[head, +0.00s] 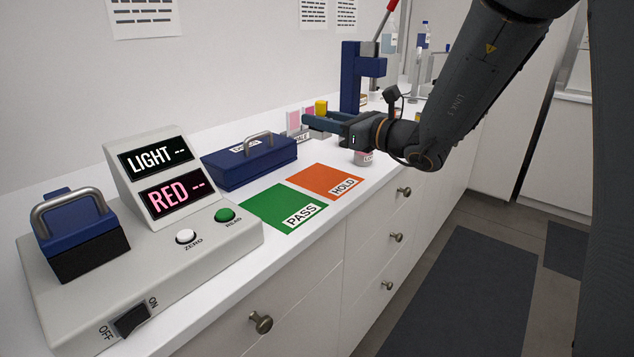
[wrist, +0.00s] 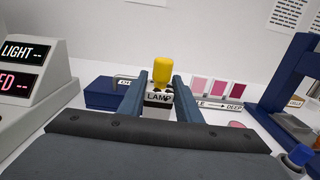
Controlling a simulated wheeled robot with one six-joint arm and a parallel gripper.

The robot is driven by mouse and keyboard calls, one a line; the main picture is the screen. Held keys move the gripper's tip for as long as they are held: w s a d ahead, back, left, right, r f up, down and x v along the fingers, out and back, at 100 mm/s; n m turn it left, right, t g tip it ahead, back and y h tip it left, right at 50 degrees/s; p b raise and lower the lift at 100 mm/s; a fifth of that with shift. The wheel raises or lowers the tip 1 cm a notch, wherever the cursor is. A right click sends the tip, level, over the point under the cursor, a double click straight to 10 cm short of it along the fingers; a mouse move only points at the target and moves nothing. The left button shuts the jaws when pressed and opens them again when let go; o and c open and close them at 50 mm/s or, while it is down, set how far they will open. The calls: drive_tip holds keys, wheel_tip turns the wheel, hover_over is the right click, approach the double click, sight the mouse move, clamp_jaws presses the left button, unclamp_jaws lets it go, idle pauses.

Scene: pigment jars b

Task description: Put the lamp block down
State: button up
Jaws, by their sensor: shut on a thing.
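The lamp block shows in the wrist view as a pale block (wrist: 157,98) labelled LAMP with a yellow knob (wrist: 162,70) on top. It is upright between the two fingers of my gripper (wrist: 160,88), which is shut on it. In the head view only the yellow knob (head: 321,107) shows clearly above my gripper (head: 322,122); the fingers hide most of the block. Its underside is hidden, so I cannot tell whether it touches the counter.
A green PASS mat (head: 285,207) and an orange HOLD mat (head: 325,180) lie bare. Nearby are a blue handled box (head: 249,162), a grey meter (head: 170,235), a jar (head: 363,158), a pink shade strip (wrist: 218,88) and a blue press (head: 351,80).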

drive_tip(key=shift+w+f, duration=0.4)
drive_tip(key=shift+f, duration=0.05)
drive_tip(key=shift+w+f, duration=0.15)
drive_tip(key=shift+f, duration=0.1)
drive_tip(key=f, duration=0.5)
drive_tip(key=shift+a+f, duration=0.2)
drive_tip(key=shift+f, duration=2.05)
drive_tip(key=o, duration=1)
drive_tip(key=shift+f, duration=0.1)
drive_tip(key=shift+o, duration=0.4)
